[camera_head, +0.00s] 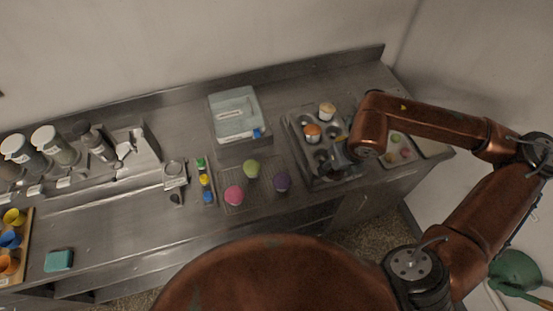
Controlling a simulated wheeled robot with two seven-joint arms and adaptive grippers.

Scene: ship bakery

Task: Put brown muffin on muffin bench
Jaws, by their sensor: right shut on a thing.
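My right gripper (338,157) is over the metal muffin tin (294,122) on the right part of the steel counter. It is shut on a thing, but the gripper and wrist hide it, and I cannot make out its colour. The tin shows an orange-topped muffin (312,131), a pale tan-topped muffin (327,110) and dark empty-looking cups. No clearly brown muffin shows. A wire rack (262,194) left of the tin bears a pink muffin (234,195), a green muffin (251,169) and a purple muffin (282,181). My left gripper is not in view.
A lidded clear box (236,112) stands behind the rack. Jars (52,142) are farther left. Bare counter (118,222) shows at front left.

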